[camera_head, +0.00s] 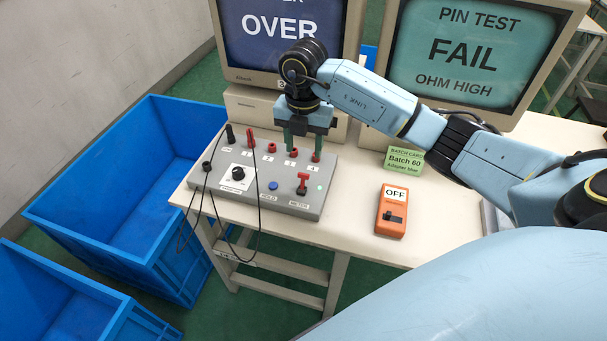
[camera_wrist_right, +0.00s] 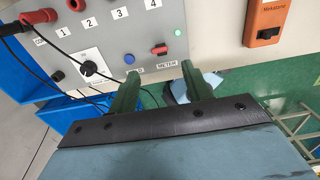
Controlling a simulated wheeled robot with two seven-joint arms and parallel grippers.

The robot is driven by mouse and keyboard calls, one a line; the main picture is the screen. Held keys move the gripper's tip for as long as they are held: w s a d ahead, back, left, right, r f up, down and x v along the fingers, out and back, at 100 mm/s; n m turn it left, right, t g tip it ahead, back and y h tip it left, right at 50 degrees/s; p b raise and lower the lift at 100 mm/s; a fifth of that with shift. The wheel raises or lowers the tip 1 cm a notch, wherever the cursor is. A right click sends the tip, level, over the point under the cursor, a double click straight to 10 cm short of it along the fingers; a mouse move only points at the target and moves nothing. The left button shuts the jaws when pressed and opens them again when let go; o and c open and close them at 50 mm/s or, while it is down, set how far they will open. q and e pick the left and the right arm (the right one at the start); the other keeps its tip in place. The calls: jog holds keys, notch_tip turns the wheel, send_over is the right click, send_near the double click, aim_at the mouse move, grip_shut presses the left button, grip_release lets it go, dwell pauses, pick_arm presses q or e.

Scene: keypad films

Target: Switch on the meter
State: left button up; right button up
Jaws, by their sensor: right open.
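An orange handheld meter (camera_head: 391,212) lies on the table with "OFF" on its display and a black slider below; it also shows in the wrist view (camera_wrist_right: 264,20). Left of it is a grey test panel (camera_head: 262,190) with a red METER switch (camera_head: 303,183), a blue HOLD button (camera_head: 273,186) and a black dial. In the wrist view the red switch (camera_wrist_right: 159,50) lies just beyond my fingertips, near a lit green lamp (camera_wrist_right: 178,32). My right gripper (camera_head: 302,152) is open and empty, pointing down above the panel's right half; its fingers (camera_wrist_right: 160,72) are apart. My left gripper is not in view.
Two monitors (camera_head: 287,40) stand behind, reading "OVER" and "FAIL, OHM HIGH". A green batch card (camera_head: 404,160) stands near the meter. Black leads hang over the panel's left side. Blue bins (camera_head: 135,250) are left of the table. Bare table surrounds the meter.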

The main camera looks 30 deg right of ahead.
aim_at(304, 174)
notch_tip(304, 174, down, 9)
jog(key=shift+f+b, duration=0.2)
jog(key=shift+b, duration=0.4)
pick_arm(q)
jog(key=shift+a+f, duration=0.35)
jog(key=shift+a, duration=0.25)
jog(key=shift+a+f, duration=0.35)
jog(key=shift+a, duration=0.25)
pick_arm(e)
jog(key=shift+f, duration=0.4)
